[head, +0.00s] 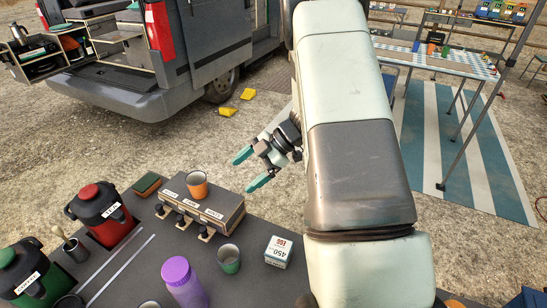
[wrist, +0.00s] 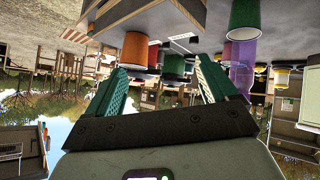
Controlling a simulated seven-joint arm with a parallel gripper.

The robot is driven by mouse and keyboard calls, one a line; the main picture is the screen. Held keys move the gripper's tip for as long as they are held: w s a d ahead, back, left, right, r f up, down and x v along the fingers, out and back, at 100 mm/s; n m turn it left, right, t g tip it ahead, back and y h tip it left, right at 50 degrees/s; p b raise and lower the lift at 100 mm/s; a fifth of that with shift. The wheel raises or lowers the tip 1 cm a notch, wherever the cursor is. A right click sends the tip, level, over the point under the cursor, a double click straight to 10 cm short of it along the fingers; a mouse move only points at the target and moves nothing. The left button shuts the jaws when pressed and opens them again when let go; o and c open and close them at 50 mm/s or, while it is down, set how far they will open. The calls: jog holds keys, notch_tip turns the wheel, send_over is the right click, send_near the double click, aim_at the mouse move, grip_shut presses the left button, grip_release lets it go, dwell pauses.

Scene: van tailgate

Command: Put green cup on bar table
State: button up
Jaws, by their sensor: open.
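The green cup (head: 229,260) stands upright on the dark table (head: 150,262) in the foreground, between a purple bottle and a small white box. In the wrist view, which is upside down, a green cup (wrist: 245,20) shows at the top right beside the purple bottle. My gripper (head: 250,169) is open and empty, with green fingers, in the air beyond the dark table's far edge, away from the cup. The fingers also frame the wrist view (wrist: 160,85). A table with a checkered cloth (head: 440,61) stands at the back right. I cannot tell which table is the bar table.
An orange cup (head: 197,187) stands on a labelled box (head: 220,207). A purple bottle (head: 184,284), a small white box (head: 279,252), a red-lidded jug (head: 101,214) and a green jug (head: 30,274) crowd the dark table. A van (head: 165,60) is at the back left.

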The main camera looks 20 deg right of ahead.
jog(key=w+d+r+m+t+h, duration=0.1)
jog(key=w+r+m+t+h, duration=0.2)
jog(key=w+r+t, duration=0.65)
jog(key=s+d+r+m+t+h, duration=0.1)
jog(key=s+d+r+m+h, duration=0.15)
jog(key=r, duration=0.65)
jog(key=s+d+r+m+h, duration=0.15)
jog(key=r+m+h, duration=0.25)
jog(key=r, duration=0.4)
jog(key=s+r+m+g+h, duration=0.1)
jog(key=s+r+m+h, duration=0.2)
jog(key=s, duration=0.6)
jog(key=s+r+m+g, duration=0.1)
jog(key=s+r+m, duration=0.2)
jog(key=s+m, duration=0.45)
jog(key=s+a+f+g+y, duration=0.1)
jog(key=s+a, duration=0.1)
jog(key=s, duration=0.5)
jog(key=s+a+f+g+y, duration=0.1)
jog(key=s+a+f+g, duration=0.1)
jog(key=s, duration=0.6)
jog(key=shift+s+a+f+m, duration=0.25)
jog(key=shift+a+m, duration=0.15)
jog(key=shift+a, duration=0.45)
